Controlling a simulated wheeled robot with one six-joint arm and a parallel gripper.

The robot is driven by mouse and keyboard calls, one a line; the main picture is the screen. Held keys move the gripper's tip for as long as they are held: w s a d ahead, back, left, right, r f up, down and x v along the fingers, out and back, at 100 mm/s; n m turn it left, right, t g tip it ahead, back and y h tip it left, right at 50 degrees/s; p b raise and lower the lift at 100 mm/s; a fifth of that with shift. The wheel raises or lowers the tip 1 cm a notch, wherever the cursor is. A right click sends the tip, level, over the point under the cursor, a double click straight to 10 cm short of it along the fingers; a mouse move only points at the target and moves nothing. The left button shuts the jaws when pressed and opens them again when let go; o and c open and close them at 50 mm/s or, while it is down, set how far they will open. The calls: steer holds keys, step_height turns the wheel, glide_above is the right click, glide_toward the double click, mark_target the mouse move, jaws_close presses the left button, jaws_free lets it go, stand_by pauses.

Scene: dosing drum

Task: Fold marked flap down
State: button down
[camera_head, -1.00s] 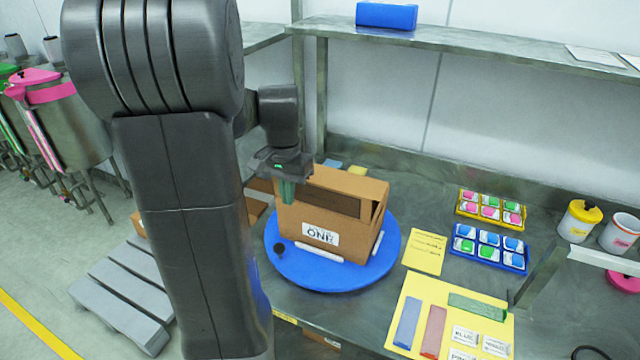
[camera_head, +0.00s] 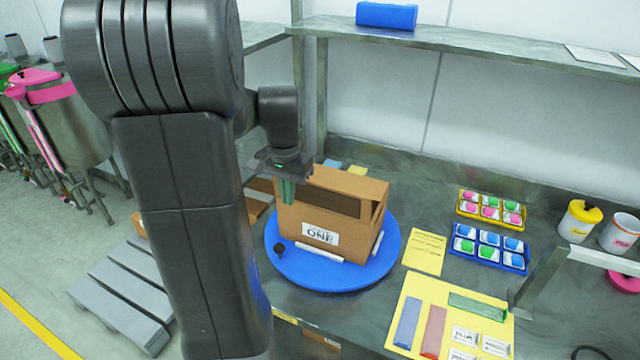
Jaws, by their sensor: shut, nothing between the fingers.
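A brown cardboard box (camera_head: 352,241) stands on a round blue turntable (camera_head: 302,274) on the metal bench. A white label reading "ONE" (camera_head: 320,234) is on its front side. The box top shows a dark opening, with cardboard panels standing at the back and right. A flap (camera_head: 258,187) juts out at the left, partly hidden by my arm. I cannot tell which flap carries a mark. My gripper (camera_head: 288,192) is shut and empty, pointing down at the box's upper left edge. Whether it touches the cardboard cannot be made out.
White rods (camera_head: 318,252) and a black knob (camera_head: 279,249) are on the turntable. Yellow (camera_head: 511,213) and blue (camera_head: 490,262) trays of small packs, tubs and a yellow mat (camera_head: 412,287) occupy the bench's right. A shelf (camera_head: 470,42) runs above the back.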

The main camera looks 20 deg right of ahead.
steer(key=w+d+p, duration=0.3)
steer(key=w+d, duration=0.2)
steer(key=d, duration=0.1)
steer(key=shift+w+d, duration=0.25)
steer(key=shift+w, duration=0.05)
stand_by(0.8)
steer(key=shift+w+d+f, duration=0.25)
steer(key=shift+d+f, duration=0.05)
steer(key=shift+f, duration=0.15)
steer(key=shift+w+d+f, duration=0.2)
steer(key=shift+d+f, duration=0.1)
steer(key=shift+f, duration=0.15)
steer(key=shift+f+b, duration=0.2)
steer(key=shift+b, duration=0.15)
